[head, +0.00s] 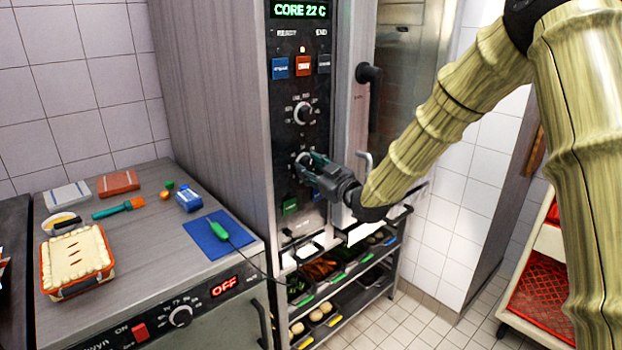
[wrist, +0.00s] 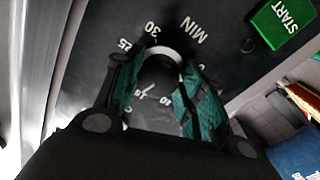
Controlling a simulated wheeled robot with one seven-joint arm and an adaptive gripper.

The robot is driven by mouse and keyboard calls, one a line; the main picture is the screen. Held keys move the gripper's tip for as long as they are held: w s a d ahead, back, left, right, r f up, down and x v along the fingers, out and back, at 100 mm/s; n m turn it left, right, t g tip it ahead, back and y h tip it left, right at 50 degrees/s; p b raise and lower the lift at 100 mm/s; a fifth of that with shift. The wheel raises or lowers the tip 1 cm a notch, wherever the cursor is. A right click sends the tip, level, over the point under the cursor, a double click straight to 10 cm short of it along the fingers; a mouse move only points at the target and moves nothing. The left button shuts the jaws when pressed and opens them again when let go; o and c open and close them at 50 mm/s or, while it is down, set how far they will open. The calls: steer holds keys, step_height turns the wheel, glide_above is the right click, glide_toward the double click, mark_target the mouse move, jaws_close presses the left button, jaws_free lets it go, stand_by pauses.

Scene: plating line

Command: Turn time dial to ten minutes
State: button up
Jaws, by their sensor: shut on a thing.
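The time dial (head: 301,158) is the lower of two knobs on the dark control panel of the tall oven. My gripper (head: 306,165) reaches it from the right and is shut on it. In the wrist view the dial's pale rim (wrist: 163,52) shows between the two green-padded fingers (wrist: 158,90). The marks 30 and 25, and the word MIN, are readable around it. Smaller marks between the fingers are partly hidden, and I cannot tell the dial's exact setting.
An upper knob (head: 303,112) sits above the dial. A green START button (head: 290,206) is below; it also shows in the wrist view (wrist: 283,22). The oven's door handle (head: 371,95) stands out to the right. A counter (head: 150,270) with small items is at left.

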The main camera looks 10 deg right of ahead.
steer(key=n+b, duration=0.7)
steer(key=b, duration=0.1)
steer(key=shift+f+n+y, duration=0.3)
steer(key=shift+n+y, duration=0.1)
steer(key=n+b, duration=0.2)
steer(key=b, duration=0.1)
steer(key=shift+d+r+n+b, duration=0.1)
steer(key=shift+r+n+b, duration=0.15)
steer(key=shift+n+b, duration=1.05)
steer(key=shift+n+y, duration=0.3)
steer(key=o, duration=1)
steer(key=v, duration=1.2)
